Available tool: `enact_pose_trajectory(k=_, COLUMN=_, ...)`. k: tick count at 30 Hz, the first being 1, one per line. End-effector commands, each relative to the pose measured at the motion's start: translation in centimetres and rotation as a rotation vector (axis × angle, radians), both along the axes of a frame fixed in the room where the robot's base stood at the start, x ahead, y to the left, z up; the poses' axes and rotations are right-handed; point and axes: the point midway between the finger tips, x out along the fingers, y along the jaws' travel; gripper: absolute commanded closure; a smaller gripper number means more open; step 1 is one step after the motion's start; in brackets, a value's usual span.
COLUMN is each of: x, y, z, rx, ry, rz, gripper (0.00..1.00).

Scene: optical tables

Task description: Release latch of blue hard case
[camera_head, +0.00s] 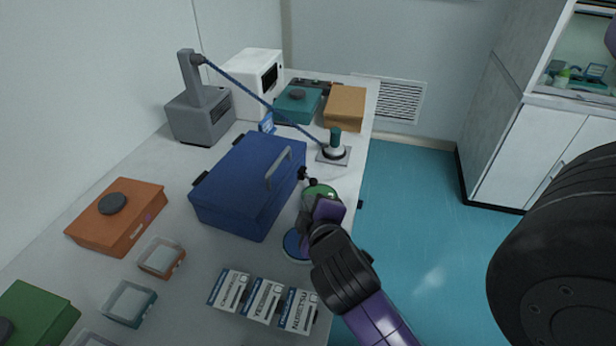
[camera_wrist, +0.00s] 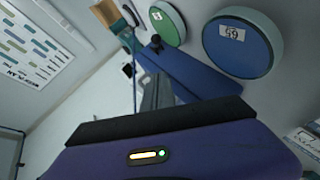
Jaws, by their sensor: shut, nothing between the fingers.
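The blue hard case (camera_head: 240,180) lies closed on the bench, with a grey handle (camera_head: 279,170) on its right side and black fittings on its left edge. It shows dark blue in the wrist view (camera_wrist: 192,76), partly hidden by my gripper. My gripper (camera_head: 309,179) is shut and empty, reaching in from the lower right to the case's right side, close to its far right corner. A small black part (camera_wrist: 155,43) shows by the case in the wrist view. I cannot tell whether it is the latch or whether I touch it.
A green round item (camera_head: 322,190) and a blue one (camera_head: 293,245) stand close to my gripper. An orange case (camera_head: 115,222) is at left, labelled boxes (camera_head: 263,299) are in front, and a stand with a green knob (camera_head: 334,150) is behind. The floor at right is clear.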

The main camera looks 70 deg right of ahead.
Motion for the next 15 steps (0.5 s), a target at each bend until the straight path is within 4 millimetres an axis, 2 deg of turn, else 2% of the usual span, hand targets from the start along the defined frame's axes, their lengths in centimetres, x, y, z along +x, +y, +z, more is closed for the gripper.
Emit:
enact_pose_trajectory(k=10, x=0.1, y=-0.1, z=-0.1, rx=0.0, ry=-0.001, rz=0.0, gripper=1.0)
enact_pose_trajectory(k=15, x=0.9, y=-1.5, z=-0.6, rx=0.0, ry=-0.001, rz=-0.001, gripper=1.0)
